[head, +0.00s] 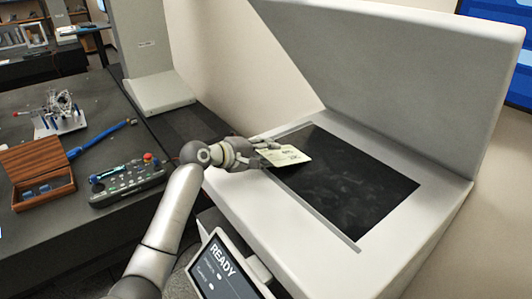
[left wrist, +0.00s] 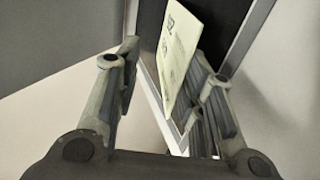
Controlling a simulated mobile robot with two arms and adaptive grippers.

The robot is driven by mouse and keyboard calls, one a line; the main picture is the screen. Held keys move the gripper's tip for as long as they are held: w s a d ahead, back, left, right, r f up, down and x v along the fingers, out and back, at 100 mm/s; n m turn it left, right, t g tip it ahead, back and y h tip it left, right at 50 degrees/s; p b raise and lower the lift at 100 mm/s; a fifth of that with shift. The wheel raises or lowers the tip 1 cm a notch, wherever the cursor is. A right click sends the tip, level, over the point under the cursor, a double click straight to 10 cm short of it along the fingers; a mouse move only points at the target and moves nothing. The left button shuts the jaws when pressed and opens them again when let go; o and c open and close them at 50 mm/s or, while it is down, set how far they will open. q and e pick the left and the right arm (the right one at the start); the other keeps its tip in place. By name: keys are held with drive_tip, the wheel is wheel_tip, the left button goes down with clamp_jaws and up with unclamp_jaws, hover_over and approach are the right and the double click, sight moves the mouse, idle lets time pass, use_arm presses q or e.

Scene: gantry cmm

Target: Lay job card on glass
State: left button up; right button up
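The job card (head: 285,156) is a pale cream sheet with dark print. In the head view it overlaps the near left corner of the dark glass (head: 350,185) and its light frame. My left gripper (head: 268,153) is at the card's left end, with its fingers spread. In the left wrist view the card (left wrist: 180,50) lies close along the right finger, and a clear gap separates it from the left finger (left wrist: 164,85). I cannot tell whether the card touches the glass or that finger. My right gripper is not in view.
The scanner's raised grey lid (head: 400,75) stands behind the glass. A screen reading READY (head: 222,272) is below my left arm. On the dark table at left are a control box (head: 128,180), a wooden case (head: 38,172) and a metal fixture (head: 60,115). Most of the glass is clear.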

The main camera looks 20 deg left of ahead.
use_arm(q)
drive_tip(key=shift+o, duration=0.4)
drive_tip(key=v, duration=1.2)
idle(0.3)
